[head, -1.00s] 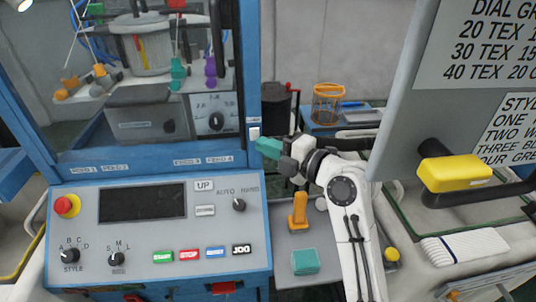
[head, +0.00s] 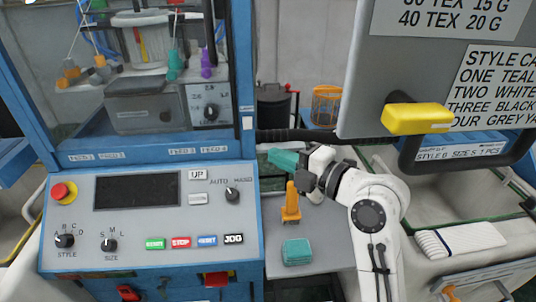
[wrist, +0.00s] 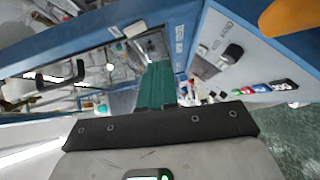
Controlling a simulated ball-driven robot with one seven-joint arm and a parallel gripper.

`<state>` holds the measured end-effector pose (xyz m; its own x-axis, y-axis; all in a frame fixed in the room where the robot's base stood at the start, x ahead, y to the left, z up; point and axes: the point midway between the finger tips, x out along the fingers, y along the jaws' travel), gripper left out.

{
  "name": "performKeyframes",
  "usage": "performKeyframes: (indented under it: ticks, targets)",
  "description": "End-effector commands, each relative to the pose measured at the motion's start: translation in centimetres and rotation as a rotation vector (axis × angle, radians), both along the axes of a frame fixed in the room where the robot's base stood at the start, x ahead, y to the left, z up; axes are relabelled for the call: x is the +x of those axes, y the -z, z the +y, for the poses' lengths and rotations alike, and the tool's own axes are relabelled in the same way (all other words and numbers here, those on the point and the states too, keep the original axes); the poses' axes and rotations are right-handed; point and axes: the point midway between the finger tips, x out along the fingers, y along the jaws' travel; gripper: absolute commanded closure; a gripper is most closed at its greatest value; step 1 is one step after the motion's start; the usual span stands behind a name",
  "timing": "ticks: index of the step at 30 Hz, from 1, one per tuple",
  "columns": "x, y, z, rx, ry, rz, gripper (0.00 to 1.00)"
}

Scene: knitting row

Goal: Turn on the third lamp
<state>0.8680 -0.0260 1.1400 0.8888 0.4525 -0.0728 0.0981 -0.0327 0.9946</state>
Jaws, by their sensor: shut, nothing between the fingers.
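I cannot make out any lamp for certain in these views. My gripper (head: 283,158) has teal fingers, shut and empty, pointing left toward the blue machine frame; they also show in the wrist view (wrist: 157,85). A small white switch-like piece (head: 247,122) sits on the blue upright, above and left of my fingertips, apart from them. The machine's control panel (head: 140,222) is to the left, with a dark screen (head: 137,190), an UP button (head: 197,174), an AUTO/HAND knob (head: 232,195), and START, STOP, RESET and JOG buttons.
A grey sign board (head: 440,75) with a yellow handle (head: 417,119) hangs at the right. Below my gripper, an orange upright piece (head: 291,203) and a teal block (head: 297,252) stand on a grey shelf. An orange basket (head: 326,105) stands behind.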

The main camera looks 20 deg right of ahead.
Motion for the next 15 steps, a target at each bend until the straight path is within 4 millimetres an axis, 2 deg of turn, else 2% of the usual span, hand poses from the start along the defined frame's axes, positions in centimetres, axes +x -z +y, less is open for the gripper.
performKeyframes:
  ticks: [6,15]
  targets:
    - [-3.0,0.7,-1.6,0.001,0.0,0.0,1.0]
    - [-4.4,0.6,-2.2,0.001,-0.002,0.0,1.0]
